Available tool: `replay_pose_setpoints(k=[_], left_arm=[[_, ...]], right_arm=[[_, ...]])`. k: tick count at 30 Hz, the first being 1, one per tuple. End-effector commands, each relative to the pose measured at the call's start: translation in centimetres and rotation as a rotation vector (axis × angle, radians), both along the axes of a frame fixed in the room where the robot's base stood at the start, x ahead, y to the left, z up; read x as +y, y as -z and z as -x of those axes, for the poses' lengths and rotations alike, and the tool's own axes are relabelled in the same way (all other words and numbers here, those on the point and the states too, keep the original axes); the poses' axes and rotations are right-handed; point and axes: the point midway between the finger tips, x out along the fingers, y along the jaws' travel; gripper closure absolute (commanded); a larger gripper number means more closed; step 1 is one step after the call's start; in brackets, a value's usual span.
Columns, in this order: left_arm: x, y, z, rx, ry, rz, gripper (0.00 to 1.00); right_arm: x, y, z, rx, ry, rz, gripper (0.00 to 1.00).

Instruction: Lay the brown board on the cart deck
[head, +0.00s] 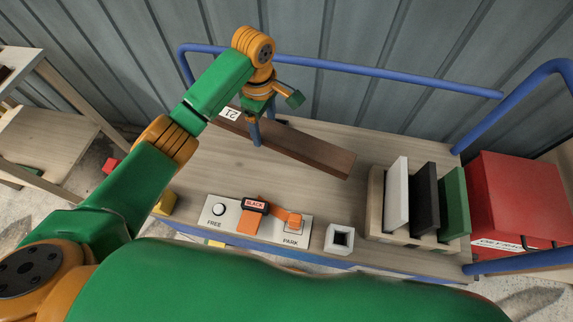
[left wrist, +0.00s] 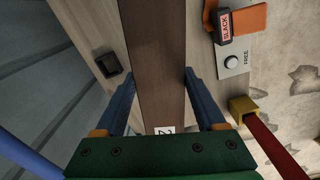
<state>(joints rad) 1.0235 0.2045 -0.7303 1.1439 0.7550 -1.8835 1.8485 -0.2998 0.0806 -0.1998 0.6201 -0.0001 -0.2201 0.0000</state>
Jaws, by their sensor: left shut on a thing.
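The brown board (head: 315,152) is long and flat, with a white number tag (head: 231,114) at its left end. It lies over the back middle of the pale wood cart deck (head: 205,165), slanting down to the right. I cannot tell whether it touches the deck or is held just above it. My left gripper (head: 256,136) is shut on the board from above, nearer its tagged end. In the left wrist view, the blue fingers (left wrist: 158,85) sit on either side of the board (left wrist: 155,45). My right gripper is not in view.
A blue rail (head: 340,67) runs behind the deck. At the deck's front are a FREE/PARK panel (head: 270,230), a white square socket (head: 340,239) and a rack with white, black and green plates (head: 425,200). A red box (head: 515,200) stands at right.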

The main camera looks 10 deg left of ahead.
Motion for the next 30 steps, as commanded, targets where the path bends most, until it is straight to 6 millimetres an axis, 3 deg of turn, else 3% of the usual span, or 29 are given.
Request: replay_pose_setpoints(k=[1,3,7,12,21,30], left_arm=[[0.0,2.2,0.3,0.005,-0.064,0.002,1.0],[0.2,3.9,0.6,0.003,-0.149,0.002,1.0],[0.3,5.8,1.0,-0.002,-0.238,-0.001,1.0],[0.5,9.9,1.2,-0.002,-0.26,-0.005,1.0],[0.5,15.4,1.2,-0.004,-0.256,-0.004,1.0],[0.5,15.8,1.1,-0.007,-0.254,-0.003,1.0]], right_arm=[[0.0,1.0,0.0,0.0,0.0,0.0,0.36],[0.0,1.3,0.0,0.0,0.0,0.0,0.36],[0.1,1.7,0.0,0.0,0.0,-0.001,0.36],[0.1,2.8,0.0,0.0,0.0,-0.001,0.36],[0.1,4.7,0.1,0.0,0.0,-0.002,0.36],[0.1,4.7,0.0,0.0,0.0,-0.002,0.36]])
